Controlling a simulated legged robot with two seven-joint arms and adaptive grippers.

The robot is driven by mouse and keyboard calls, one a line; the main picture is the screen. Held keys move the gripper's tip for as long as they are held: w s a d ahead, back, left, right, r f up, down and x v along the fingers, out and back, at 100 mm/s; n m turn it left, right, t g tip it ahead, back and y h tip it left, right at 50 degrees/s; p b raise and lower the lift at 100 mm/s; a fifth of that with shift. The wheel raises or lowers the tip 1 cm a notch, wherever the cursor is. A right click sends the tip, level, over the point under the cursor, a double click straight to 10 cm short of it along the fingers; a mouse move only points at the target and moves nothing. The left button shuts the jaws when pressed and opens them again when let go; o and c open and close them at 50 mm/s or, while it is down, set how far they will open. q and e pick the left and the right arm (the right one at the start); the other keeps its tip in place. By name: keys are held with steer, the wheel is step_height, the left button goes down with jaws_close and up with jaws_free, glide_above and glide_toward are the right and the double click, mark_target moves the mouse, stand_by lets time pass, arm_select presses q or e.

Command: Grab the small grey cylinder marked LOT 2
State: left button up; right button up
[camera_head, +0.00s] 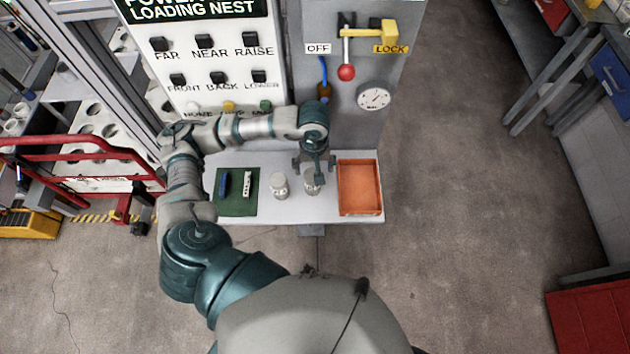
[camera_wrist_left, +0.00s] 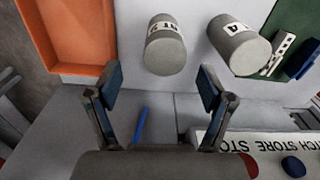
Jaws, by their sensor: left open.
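Two small grey cylinders stand on a light shelf (camera_head: 330,211). The right cylinder (camera_head: 311,184) is beside the orange tray and shows in the wrist view (camera_wrist_left: 165,52), with a white label I cannot read surely. The left cylinder (camera_head: 280,189) is nearer the green mat; the wrist view shows it (camera_wrist_left: 240,50) with a label ending in what looks like A. My left gripper (camera_head: 314,163) is at the right cylinder, partly covering it. In the wrist view its open fingers (camera_wrist_left: 160,88) are spread, empty, with that cylinder ahead of the gap. My right gripper is out of view.
The orange tray (camera_head: 360,188) lies at the shelf's right end. A green mat (camera_head: 237,207) holds a blue item (camera_head: 223,185) and a white item (camera_head: 247,184). Behind stands a grey panel with a red-knobbed lever (camera_head: 346,72) and a dial (camera_head: 374,97).

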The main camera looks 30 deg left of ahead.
mark_target(311, 174)
arm_select(q)
steer(key=shift+a+f, duration=0.15)
steer(key=shift+f, duration=0.5)
steer(key=shift+s+a+f, duration=0.15)
steer(key=shift+a+f, duration=0.2)
steer(key=shift+f, duration=0.3)
steer(key=f, duration=0.2)
steer(key=f+p, duration=0.1)
steer(key=shift+s+d+f, duration=0.15)
steer(key=shift+s+f, duration=0.05)
steer(key=shift+f, duration=0.15)
steer(key=shift+d+f, duration=0.15)
steer(key=shift+f, duration=0.15)
steer(key=shift+d+f, duration=0.1)
steer(key=shift+d, duration=0.15)
steer(key=c, duration=0.8)
steer(key=shift+a, duration=0.35)
jaws_close()
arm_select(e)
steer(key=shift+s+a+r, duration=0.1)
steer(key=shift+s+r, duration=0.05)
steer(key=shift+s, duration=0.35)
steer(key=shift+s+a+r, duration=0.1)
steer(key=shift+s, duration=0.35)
